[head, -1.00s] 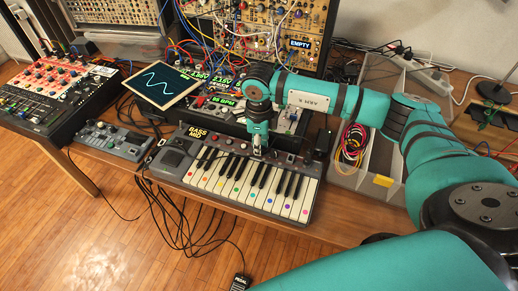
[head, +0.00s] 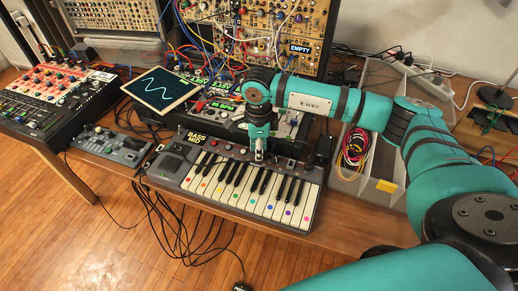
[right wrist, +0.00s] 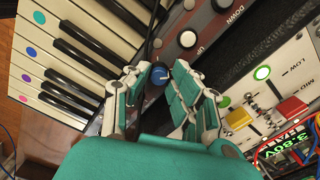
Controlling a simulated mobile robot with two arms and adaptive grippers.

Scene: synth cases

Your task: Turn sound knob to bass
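The keyboard synth (head: 165,182) with coloured dots on its keys lies at the table's front edge in the head view. A "BASS MID" label (head: 196,137) stands at its upper left. My right gripper (head: 259,155) points down at the knob strip behind the keys. In the right wrist view a blue knob (right wrist: 160,75) with a pale pointer line sits between the fingertips of my right gripper (right wrist: 161,78). The fingers flank it closely; whether they touch it is unclear. No sound label is readable beside this knob. My left gripper is not in view.
A small screen (head: 160,90) and patched modules stand behind the keyboard. A grey bin (head: 347,184) with cables is to the right. In the right wrist view, UP and DOWN buttons (right wrist: 187,39) and a slider panel (right wrist: 262,90) are close to the fingers. Cables hang over the front edge.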

